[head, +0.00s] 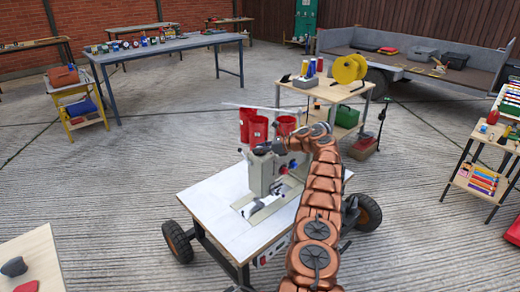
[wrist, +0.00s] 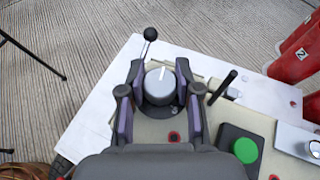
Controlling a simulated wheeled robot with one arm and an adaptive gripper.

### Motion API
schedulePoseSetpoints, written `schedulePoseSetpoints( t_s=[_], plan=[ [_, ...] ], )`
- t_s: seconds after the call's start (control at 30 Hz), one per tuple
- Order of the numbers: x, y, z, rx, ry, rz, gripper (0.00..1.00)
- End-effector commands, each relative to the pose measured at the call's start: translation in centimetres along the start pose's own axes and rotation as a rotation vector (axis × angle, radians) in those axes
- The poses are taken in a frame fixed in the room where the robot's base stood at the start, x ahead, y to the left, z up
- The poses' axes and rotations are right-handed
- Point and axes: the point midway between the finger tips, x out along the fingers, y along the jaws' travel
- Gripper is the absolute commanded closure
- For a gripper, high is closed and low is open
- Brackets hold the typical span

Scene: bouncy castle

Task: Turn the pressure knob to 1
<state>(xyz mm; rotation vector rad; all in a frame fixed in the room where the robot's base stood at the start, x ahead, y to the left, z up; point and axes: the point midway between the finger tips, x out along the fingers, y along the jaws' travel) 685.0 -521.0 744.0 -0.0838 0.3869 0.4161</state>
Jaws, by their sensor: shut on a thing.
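The pressure knob (wrist: 160,88) is a round grey dial with a white pointer line on its top, seen in the wrist view. The line points up and slightly right in the picture. My gripper (wrist: 160,92) is shut on the knob, with one dark finger on its left and one on its right. No numbers around the knob can be read. In the head view the knob is hidden by my gripper, which is at the top of the grey machine (head: 264,172). The machine stands on a white table (head: 215,205) with wheels.
A black lever with a ball end (wrist: 150,35), a black rod (wrist: 223,86) and a green button (wrist: 245,150) are close to the knob. A wooden cart (head: 345,90) with a yellow reel stands farther back.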

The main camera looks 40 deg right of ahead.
Motion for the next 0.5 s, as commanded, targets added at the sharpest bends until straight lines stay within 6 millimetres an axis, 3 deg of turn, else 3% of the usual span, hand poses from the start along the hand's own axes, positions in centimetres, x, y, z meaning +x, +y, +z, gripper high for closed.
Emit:
schedulePoseSetpoints(
  t_s=[0.07,0.1,0.3,0.5],
  plan=[
    [0.39,0.42,-0.24,0.004,0.003,0.014,1.0],
    [0.39,0.42,-0.25,0.003,0.003,0.014,0.63],
    [0.26,0.26,-0.16,0.002,0.002,0.009,0.42],
    [0.15,0.15,-0.11,0.001,0.001,0.005,0.41]
  ],
)
